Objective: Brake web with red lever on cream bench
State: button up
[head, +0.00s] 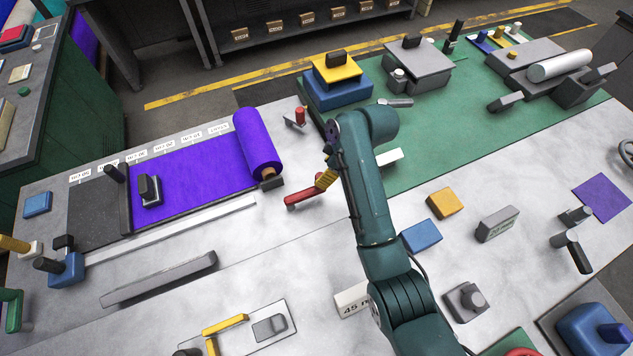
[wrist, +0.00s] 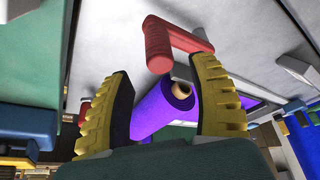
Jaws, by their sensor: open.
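The red lever (head: 303,198) lies low on the pale bench top (head: 245,245), just right of the purple roll's foot. In the wrist view its red grip (wrist: 157,46) and side arm stand just beyond the fingertips. My gripper (head: 322,180) is open and empty, above and beside the lever's right end; its yellow fingers (wrist: 162,72) are spread. I cannot tell whether a finger touches the lever. The purple felt roll (head: 257,145) feeds a flat purple web (head: 195,172) to the left. The roll also shows in the wrist view (wrist: 150,115).
A small stand with a red knob (head: 299,116) is behind the lever. A dark block (head: 150,190) sits on the web. A green mat (head: 470,130) with grey devices lies at the back right. Blue (head: 421,236) and orange (head: 445,203) blocks lie right of my arm.

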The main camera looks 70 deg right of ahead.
aim_at(305, 190)
jog(key=b+x, duration=0.1)
jog(key=x, duration=0.6)
jog(key=shift+w+f, duration=0.1)
grip_shut()
